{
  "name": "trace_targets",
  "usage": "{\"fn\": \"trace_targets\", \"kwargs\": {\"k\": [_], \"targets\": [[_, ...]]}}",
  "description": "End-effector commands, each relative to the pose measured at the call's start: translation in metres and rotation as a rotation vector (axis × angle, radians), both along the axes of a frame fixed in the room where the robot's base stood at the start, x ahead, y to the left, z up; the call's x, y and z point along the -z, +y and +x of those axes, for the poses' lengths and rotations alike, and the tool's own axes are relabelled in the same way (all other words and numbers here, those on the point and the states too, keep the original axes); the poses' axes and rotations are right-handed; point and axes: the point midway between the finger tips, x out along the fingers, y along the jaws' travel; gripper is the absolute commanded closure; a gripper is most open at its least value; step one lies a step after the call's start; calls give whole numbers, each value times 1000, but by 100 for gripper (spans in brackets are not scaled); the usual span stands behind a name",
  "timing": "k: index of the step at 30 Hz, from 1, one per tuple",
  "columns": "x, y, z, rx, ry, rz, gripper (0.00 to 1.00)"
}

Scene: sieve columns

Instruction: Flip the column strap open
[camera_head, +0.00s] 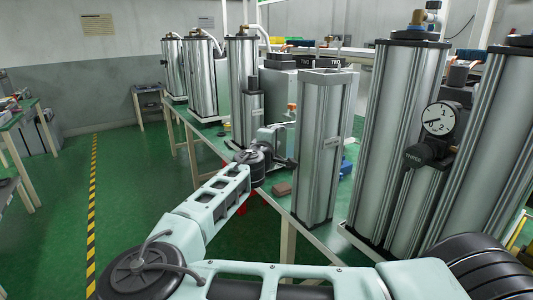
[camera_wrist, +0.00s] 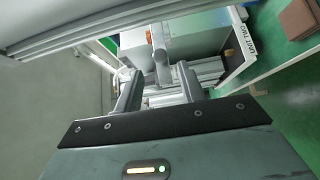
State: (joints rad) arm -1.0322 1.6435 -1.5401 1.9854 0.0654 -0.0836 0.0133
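Tall silver columns stand on the green bench in the head view; the nearest in front of my arm is an open-topped square one (camera_head: 317,150), and a column with a dark cap (camera_head: 243,85) stands behind my wrist. My gripper (camera_head: 285,150) is beside these two, its fingers small and partly unclear there. In the wrist view my gripper (camera_wrist: 157,92) has its two grey fingers apart. A grey upright part (camera_wrist: 161,66) shows between and beyond them; I cannot tell whether it is the strap or whether a finger touches it. No strap is clearly recognisable.
A column with a gauge (camera_head: 438,119) stands close on the right. The floor at left is open.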

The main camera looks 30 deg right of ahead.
Motion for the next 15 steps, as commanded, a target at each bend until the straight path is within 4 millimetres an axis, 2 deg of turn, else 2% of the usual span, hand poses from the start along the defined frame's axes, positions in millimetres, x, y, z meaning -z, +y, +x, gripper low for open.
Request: {"fn": "trace_targets", "kwargs": {"k": [1,7,15], "targets": [[3,11,-9,-3,-1,1,60],[2,45,-37,-4,-2,1,60],[1,70,-59,0,0,0,60]]}}
